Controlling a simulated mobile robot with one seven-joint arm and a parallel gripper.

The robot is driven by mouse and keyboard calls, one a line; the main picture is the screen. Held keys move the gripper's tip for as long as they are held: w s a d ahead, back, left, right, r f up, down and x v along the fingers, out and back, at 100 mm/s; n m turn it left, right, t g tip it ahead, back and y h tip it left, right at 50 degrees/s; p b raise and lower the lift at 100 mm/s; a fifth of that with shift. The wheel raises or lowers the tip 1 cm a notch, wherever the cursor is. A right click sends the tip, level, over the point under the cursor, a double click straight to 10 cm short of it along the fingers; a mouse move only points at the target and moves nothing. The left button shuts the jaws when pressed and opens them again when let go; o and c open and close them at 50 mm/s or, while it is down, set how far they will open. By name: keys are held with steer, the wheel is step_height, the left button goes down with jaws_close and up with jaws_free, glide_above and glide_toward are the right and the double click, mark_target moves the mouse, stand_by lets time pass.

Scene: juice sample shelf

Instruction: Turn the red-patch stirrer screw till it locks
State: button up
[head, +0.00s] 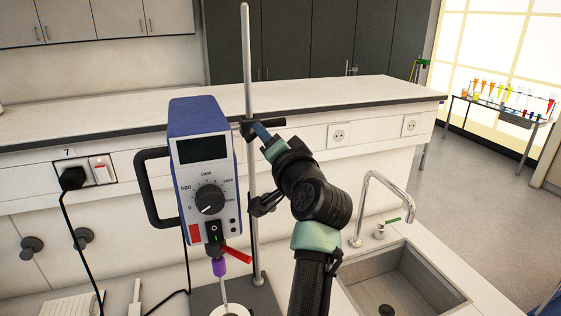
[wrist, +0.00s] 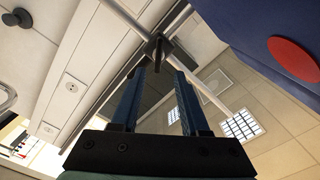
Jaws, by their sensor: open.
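The stirrer (head: 202,165) has a blue housing with a screen, a dial and a small red patch on its lower front. In the wrist view its blue side (wrist: 240,30) carries a round red patch (wrist: 293,60). A black clamp with a dark screw (head: 276,123) joins it to the upright metal rod (head: 247,65). My gripper (head: 261,134) is at the clamp, right of the stirrer. In the wrist view my gripper (wrist: 160,70) is open, and the dark screw head (wrist: 156,47) lies at its fingertips, roughly between them. I cannot tell if they touch it.
A lower black clamp (head: 262,204) is on the rod. A sink (head: 405,283) with a tap (head: 385,195) is at the lower right. A raised white shelf (head: 330,95) runs behind. A black cable (head: 78,235) hangs at the left.

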steer(key=b+v, duration=0.3)
steer(key=v, duration=0.5)
steer(key=shift+s, duration=0.35)
